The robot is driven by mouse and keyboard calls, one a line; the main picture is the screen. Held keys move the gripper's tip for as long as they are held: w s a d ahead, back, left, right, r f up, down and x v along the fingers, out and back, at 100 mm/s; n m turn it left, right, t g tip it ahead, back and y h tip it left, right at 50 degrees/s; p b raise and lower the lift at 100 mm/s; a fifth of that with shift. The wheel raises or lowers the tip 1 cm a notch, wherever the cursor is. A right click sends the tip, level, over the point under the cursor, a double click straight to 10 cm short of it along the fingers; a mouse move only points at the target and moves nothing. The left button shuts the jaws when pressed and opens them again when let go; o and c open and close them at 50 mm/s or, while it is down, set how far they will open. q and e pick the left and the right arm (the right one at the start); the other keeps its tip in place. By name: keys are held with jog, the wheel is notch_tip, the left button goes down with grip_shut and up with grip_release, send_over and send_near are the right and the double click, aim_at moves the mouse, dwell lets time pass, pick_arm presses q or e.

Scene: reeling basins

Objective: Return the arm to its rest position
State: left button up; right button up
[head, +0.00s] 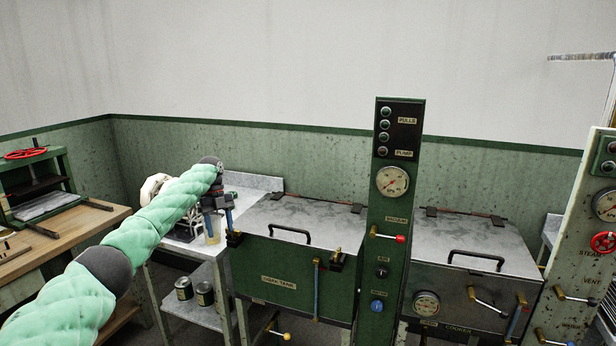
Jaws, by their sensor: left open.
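My left arm comes in from the lower left under a quilted mint-green sleeve and reaches toward the middle. My left gripper (222,238) is at its end, pointing down, beside the left end of the green work tank (290,272). It is open, and I see nothing held in it. A small pale yellowish container stands on the side table close to the gripper. My right arm and gripper are out of view.
A control column (393,250) with a gauge and red-tipped lever stands right of the tank. A grey cooker (465,290) with a lever follows. Two cans sit on the side table's lower shelf (195,298). A wooden bench (70,235) with a press is at left.

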pick_arm(q)
jog(key=w+d+r+n+t+y, duration=0.1)
jog(key=w+d+r+n+t, duration=0.3)
jog(key=r+n, duration=0.3)
jog(key=w+d+r+n+t+y, duration=0.1)
jog(key=w+d+r+n+t, duration=0.3)
jog(key=n, duration=0.4)
jog(key=s+d+r+n+t, duration=0.25)
jog(key=d+n+t, duration=0.25)
jog(key=d, duration=0.3)
jog(key=s+a+f+n+g+h, duration=0.1)
jog(key=s+f+n, duration=0.2)
jog(key=s+f, duration=1.8)
jog(key=s+a+f+n+g, duration=0.1)
jog(key=s+a+f+n, duration=0.1)
jog(key=s+f, duration=1.85)
jog(key=s+f+g, duration=0.2)
jog(key=s+f, duration=1.1)
jog(key=s, duration=0.3)
jog(key=s+f+n+g, duration=0.1)
jog(key=s+f+g, duration=0.2)
jog(key=s+f, duration=1)
jog(key=s, duration=0.4)
jog(key=shift+s+a+f+g, duration=0.15)
jog(key=shift+g, duration=0.15)
